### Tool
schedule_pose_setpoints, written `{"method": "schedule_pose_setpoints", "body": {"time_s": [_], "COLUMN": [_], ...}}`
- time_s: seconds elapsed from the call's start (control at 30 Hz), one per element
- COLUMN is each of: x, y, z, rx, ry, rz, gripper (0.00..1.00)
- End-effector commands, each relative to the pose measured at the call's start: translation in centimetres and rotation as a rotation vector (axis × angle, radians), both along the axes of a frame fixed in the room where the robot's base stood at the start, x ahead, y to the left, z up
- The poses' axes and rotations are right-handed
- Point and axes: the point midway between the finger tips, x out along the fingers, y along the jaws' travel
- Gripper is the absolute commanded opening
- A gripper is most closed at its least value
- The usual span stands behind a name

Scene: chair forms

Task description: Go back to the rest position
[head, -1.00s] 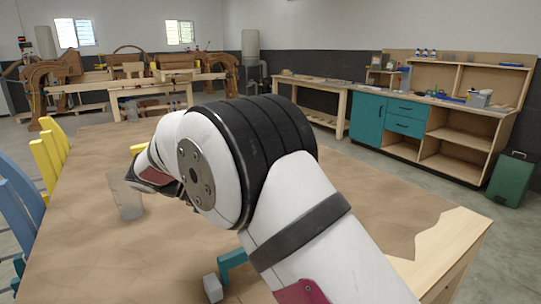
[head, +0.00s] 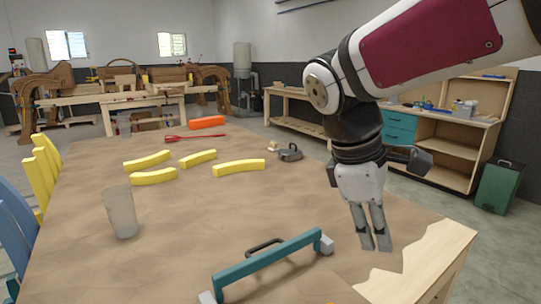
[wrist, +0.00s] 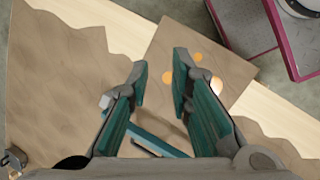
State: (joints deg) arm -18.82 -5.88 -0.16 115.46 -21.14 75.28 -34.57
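My gripper (head: 376,243) hangs fingers-down over the right front part of the brown-covered table (head: 165,245) in the head view. In the wrist view the two fingers (wrist: 162,85) stand apart with nothing held between them. A teal bar with pale grey end blocks (head: 270,262) lies on the table to the left of the gripper, apart from it. Part of the teal bar also shows in the wrist view (wrist: 150,140), partly hidden by the fingers.
A translucent cup (head: 120,212) stands at the table's left. Several yellow curved pieces (head: 239,168), a red tool (head: 195,137) and an orange-red piece (head: 206,122) lie farther back. Yellow (head: 46,165) and blue chairs (head: 15,225) line the left edge. The table's middle is clear.

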Motion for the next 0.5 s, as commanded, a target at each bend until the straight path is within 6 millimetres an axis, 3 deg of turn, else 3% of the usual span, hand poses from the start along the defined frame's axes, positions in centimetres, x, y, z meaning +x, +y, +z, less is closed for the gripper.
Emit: {"method": "schedule_pose_setpoints", "body": {"time_s": [0.23, 0.5], "x": [-6.3, -12.0], "y": [-2.3, -3.1], "z": [0.4, -0.5], "rx": [0.184, 0.382], "ry": [-0.173, -0.349], "rz": [-0.326, -0.685], "gripper": [0.20, 0.20]}}
